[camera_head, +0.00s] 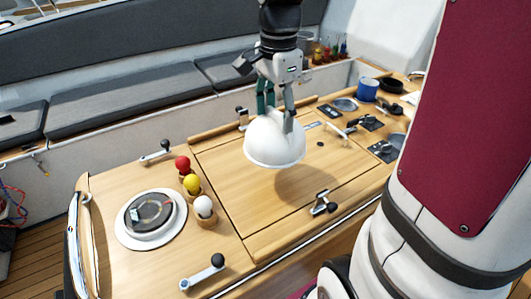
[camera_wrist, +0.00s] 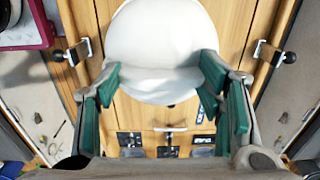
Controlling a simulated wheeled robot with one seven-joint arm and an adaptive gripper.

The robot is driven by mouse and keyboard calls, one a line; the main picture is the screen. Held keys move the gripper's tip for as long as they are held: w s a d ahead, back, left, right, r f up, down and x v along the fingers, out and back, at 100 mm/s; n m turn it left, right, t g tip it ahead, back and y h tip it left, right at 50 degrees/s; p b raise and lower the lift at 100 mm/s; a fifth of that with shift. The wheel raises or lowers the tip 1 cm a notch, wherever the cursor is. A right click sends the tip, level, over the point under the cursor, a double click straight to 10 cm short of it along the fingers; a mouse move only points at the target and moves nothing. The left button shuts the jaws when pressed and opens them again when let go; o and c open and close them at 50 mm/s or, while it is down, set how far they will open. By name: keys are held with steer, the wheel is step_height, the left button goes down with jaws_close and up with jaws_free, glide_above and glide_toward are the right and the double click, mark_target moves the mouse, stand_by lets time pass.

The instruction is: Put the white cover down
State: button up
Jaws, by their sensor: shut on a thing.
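The white cover (camera_head: 273,141) is a smooth white dome. My gripper (camera_head: 276,112) is shut on its top and holds it above the wooden table (camera_head: 240,205), with a shadow on the wood below it. In the wrist view the cover (camera_wrist: 160,45) lies between the green-padded fingers of my gripper (camera_wrist: 162,85). At the table's left end a round compass (camera_head: 150,214) with a dark face sits uncovered in a white ring.
Red (camera_head: 182,163), yellow (camera_head: 192,183) and white (camera_head: 204,206) balls sit in holders beside the compass. Metal latches (camera_head: 203,272) stand along the table edges. A blue cup (camera_head: 367,89) and dark panels are at the right end. The middle wood is clear.

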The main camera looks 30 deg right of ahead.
step_height(320, 180, down, 9)
steer(key=shift+f, duration=0.15)
stand_by(0.4)
steer(key=shift+f, duration=0.15)
steer(key=o, duration=1.2)
